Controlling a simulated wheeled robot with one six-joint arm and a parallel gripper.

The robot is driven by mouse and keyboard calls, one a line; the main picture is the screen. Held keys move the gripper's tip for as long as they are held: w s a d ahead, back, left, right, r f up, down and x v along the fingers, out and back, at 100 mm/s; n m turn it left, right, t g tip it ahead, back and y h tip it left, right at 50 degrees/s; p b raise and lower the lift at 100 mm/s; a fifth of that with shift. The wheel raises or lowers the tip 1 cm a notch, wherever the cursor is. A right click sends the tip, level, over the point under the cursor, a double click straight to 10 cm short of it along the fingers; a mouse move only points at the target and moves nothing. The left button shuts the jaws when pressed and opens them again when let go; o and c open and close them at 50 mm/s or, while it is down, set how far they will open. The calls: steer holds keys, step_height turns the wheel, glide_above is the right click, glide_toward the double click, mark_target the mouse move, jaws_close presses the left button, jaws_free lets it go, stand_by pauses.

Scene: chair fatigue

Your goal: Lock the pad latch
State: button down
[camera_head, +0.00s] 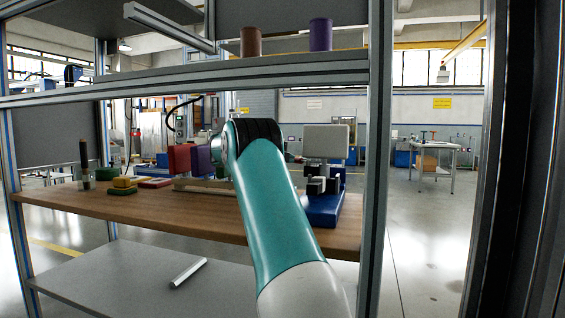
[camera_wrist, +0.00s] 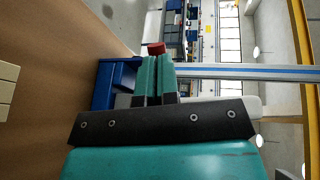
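The fixture with the pad stands at the right end of the wooden table in the head view. It has a blue base (camera_head: 322,208), a black mechanism and an upright light grey pad (camera_head: 326,142). In the wrist view the blue base (camera_wrist: 107,88) is left of my gripper (camera_wrist: 156,60), and part of the pad (camera_wrist: 252,106) shows behind the gripper's body. My teal fingers are close together with a thin gap. A red knob-like part (camera_wrist: 156,48) shows right at their tips; I cannot tell whether it is held.
The wooden table (camera_head: 150,205) also holds red and purple blocks (camera_head: 182,159) and green and yellow pieces (camera_head: 123,186). Shelf posts (camera_head: 375,150) and an upper shelf (camera_head: 200,77) frame the space. Open floor lies to the right.

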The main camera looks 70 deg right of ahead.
steer(key=v, duration=1.7)
steer(key=shift+a, duration=0.2)
